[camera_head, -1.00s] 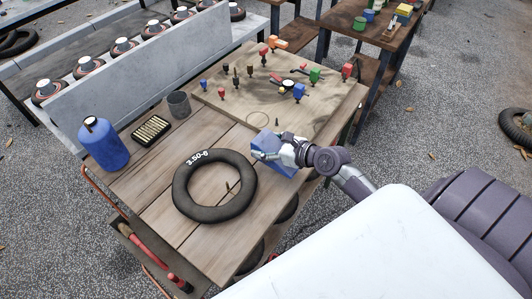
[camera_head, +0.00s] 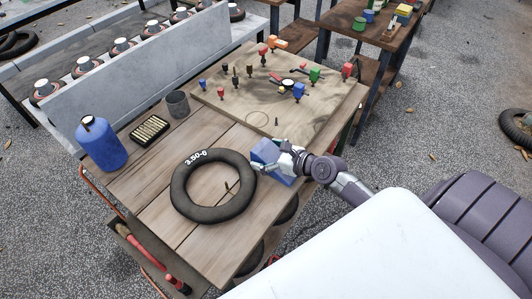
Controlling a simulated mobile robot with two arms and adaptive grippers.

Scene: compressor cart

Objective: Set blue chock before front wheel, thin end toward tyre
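The blue chock (camera_head: 265,152) is at the right edge of the wooden cart top, just right of the black tyre. My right gripper (camera_head: 279,158) is shut on the chock, with its fingers over the chock's right part. Which end of the chock is thin is hard to tell at this size. The tyre marked 3.50-6 (camera_head: 186,209) lies flat on the cart top (camera_head: 154,222). Dark wheels (camera_head: 288,209) show partly under the cart's right side; the cart top hides much of them. My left gripper is not in view.
A blue bottle (camera_head: 103,146), a tray of small brass parts (camera_head: 149,131) and a grey cup (camera_head: 177,104) stand along the cart's left side. A board (camera_head: 229,104) with several coloured fittings covers the back. Open gravel ground (camera_head: 410,130) lies to the right.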

